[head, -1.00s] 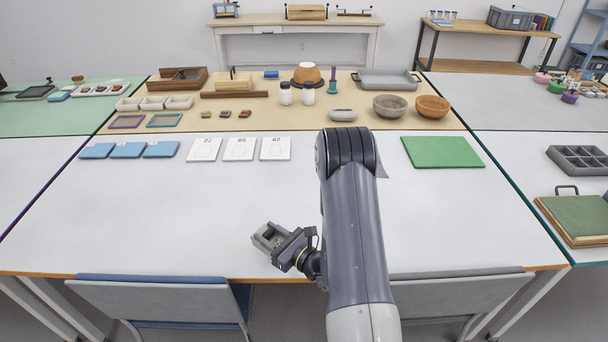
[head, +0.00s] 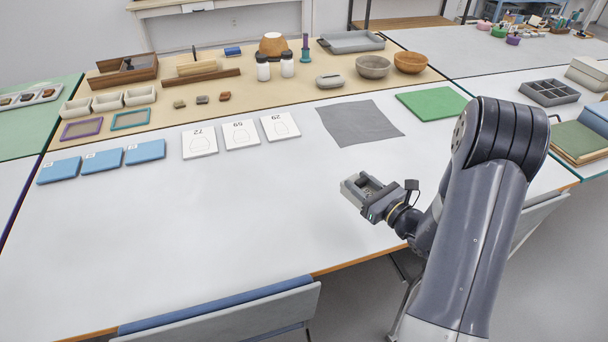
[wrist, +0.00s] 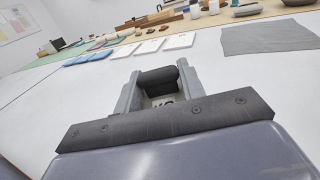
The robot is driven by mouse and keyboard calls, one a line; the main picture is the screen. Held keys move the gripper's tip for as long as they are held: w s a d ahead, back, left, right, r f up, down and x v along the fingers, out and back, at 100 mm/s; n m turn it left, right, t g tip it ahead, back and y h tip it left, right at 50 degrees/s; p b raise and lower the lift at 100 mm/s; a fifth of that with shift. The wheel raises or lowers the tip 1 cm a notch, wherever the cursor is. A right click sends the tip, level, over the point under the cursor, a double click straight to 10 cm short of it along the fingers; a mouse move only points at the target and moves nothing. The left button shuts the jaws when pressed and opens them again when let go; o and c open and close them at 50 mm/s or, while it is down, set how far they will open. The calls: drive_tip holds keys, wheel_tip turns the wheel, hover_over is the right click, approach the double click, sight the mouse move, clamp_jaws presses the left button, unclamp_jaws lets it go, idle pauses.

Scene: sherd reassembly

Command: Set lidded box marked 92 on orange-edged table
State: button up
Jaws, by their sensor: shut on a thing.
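My gripper (head: 368,194) is over the near right part of the orange-edged table (head: 250,225), above its white top. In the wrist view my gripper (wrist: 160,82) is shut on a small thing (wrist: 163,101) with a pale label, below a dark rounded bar. The jaws hide most of it. The dark marks on the label are cut off, so I cannot tell whether it is the lidded box marked 92.
A grey cloth (head: 360,122) and a green mat (head: 431,103) lie farther back. The table's front and middle are clear. A chair (head: 230,318) stands at the front edge.

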drive_tip(key=b, duration=0.1)
drive_tip(key=r+b, duration=0.1)
drive_tip(key=b, duration=0.1)
drive_tip(key=r+b, duration=0.1)
drive_tip(key=shift+w+d+n+g+y, duration=0.25)
drive_tip(key=shift+d+n+g+y, duration=0.05)
drive_tip(key=shift+n+y, duration=0.1)
drive_tip(key=shift+r+b, duration=0.45)
drive_tip(key=shift+b, duration=0.25)
drive_tip(key=shift+f+b, duration=0.9)
drive_tip(key=shift+f, duration=3.85)
drive_tip(key=shift+f, duration=0.2)
drive_tip(key=o, duration=1.1)
drive_tip(key=shift+r, duration=0.1)
drive_tip(key=shift+s+r, duration=0.1)
drive_tip(key=shift+r, duration=0.05)
drive_tip(key=v, duration=1.2)
